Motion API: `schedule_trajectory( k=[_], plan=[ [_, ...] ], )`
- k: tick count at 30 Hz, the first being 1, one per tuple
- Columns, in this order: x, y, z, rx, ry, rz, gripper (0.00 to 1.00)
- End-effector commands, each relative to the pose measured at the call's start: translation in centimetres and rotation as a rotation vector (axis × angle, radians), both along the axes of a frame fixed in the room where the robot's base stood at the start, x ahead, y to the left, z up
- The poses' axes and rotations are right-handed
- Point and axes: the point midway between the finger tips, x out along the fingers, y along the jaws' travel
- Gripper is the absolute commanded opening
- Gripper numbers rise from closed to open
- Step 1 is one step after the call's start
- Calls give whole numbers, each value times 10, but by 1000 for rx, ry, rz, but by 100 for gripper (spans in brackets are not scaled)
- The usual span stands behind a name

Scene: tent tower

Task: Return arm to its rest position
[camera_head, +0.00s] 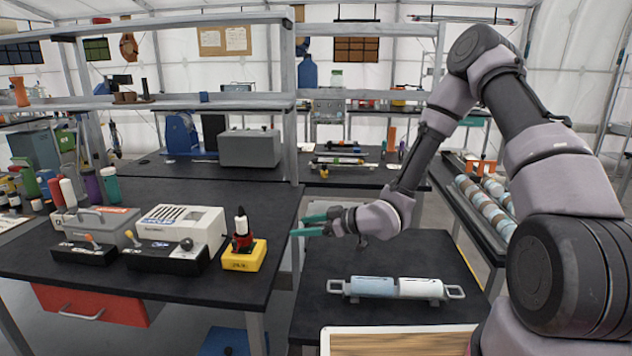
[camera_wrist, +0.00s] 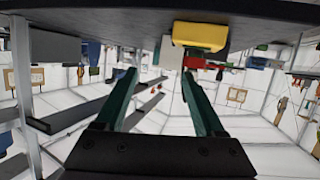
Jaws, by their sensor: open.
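My arm reaches in from the right in the head view, bent at the elbow. My gripper (camera_head: 308,224) is at its end, level with the workbench's right edge, with green fingers pointing left. In the wrist view my gripper (camera_wrist: 160,92) shows its two green fingers spread apart with nothing between them. The yellow-based device (camera_head: 243,255) with a red and black top stands on the bench, just left of the fingers and apart from them. It also shows in the wrist view (camera_wrist: 200,35), where the scene appears upside down.
The black workbench (camera_head: 150,292) holds a white box (camera_head: 180,225), joystick boxes and several bottles. A lower black table (camera_head: 325,310) below my gripper bears a blue and white cylinder in a metal cradle (camera_head: 395,288). A grey shelf post (camera_head: 291,120) rises behind. A tray of tubes (camera_head: 480,205) stands at the right.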

Motion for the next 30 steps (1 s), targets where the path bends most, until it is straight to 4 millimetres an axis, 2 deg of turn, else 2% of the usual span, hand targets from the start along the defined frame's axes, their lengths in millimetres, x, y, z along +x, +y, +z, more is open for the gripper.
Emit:
schedule_trajectory(
  k=[3, 7, 12, 15, 19, 23, 26, 30],
  plan=[
    [24, -36, 17, -162, 27, -84, 71],
    [45, -81, 43, -309, 70, -211, 71],
    [56, -142, 91, -443, 137, -413, 71],
    [53, -177, 125, -487, 183, -543, 71],
    [38, -218, 172, -505, 251, -718, 71],
    [9, -252, 216, -477, 334, -885, 71],
    [-19, -272, 248, -426, 405, -1001, 71],
    [-68, -291, 286, -316, 521, -1136, 71]
  ],
)
